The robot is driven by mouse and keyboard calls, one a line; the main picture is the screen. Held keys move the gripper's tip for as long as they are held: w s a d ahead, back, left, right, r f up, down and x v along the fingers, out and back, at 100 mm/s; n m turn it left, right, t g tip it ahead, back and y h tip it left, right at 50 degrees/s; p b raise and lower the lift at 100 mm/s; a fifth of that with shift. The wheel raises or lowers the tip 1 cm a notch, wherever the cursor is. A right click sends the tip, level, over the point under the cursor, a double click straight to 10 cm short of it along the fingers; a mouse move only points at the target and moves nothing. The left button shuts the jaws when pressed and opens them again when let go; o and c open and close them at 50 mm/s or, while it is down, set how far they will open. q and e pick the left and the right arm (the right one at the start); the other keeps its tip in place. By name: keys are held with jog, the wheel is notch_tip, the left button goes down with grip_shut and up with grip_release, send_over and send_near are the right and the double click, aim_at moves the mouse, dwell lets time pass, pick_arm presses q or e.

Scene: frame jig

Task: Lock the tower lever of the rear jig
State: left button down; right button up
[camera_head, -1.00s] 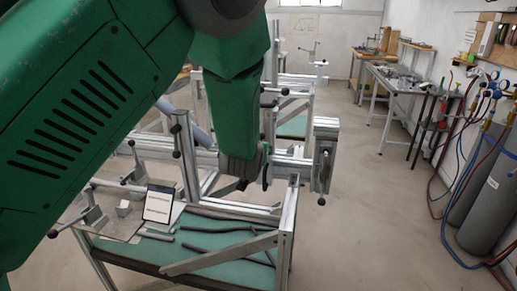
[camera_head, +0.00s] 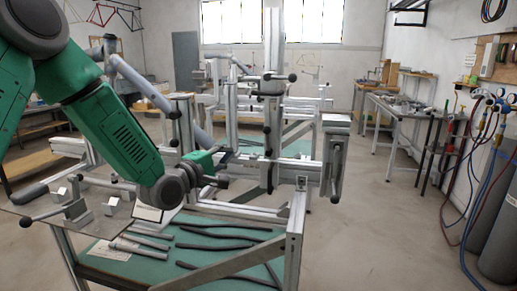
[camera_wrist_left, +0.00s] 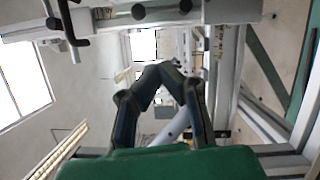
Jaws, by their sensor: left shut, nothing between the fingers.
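The nearest metal jig (camera_head: 297,215) stands over a green bench. Its upright tower (camera_head: 272,135) carries a dark clamp and a lever with a black ball knob (camera_head: 292,77) near the top, sticking out to the right. A second, similar jig (camera_head: 230,95) stands behind; I cannot tell which one is called rear. My left gripper (camera_head: 222,181) is left of the tower, low by the horizontal beam, apart from the lever. In the left wrist view its fingers (camera_wrist_left: 161,68) meet at the tips, shut and empty. A bent dark handle (camera_wrist_left: 68,28) shows at upper left there. The right gripper is out of view.
Dark tubes (camera_head: 215,233) lie on the green bench (camera_head: 150,260). A grey plate with small clamps (camera_head: 75,208) is at left. Side tables (camera_head: 400,90) and gas cylinders (camera_head: 497,225) stand at right. The floor (camera_head: 400,220) right of the jig is clear.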

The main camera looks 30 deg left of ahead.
pick_arm(q)
send_near(268, 141)
jog(key=w+a, duration=0.4)
jog(key=w, duration=0.1)
jog(key=shift+w+d+r, duration=0.2)
jog(key=shift+w+d, duration=0.5)
jog(key=shift+d, duration=0.1)
jog(key=shift+w+d+r, duration=0.25)
jog(key=shift+w+d, duration=0.45)
jog(key=shift+d, duration=0.1)
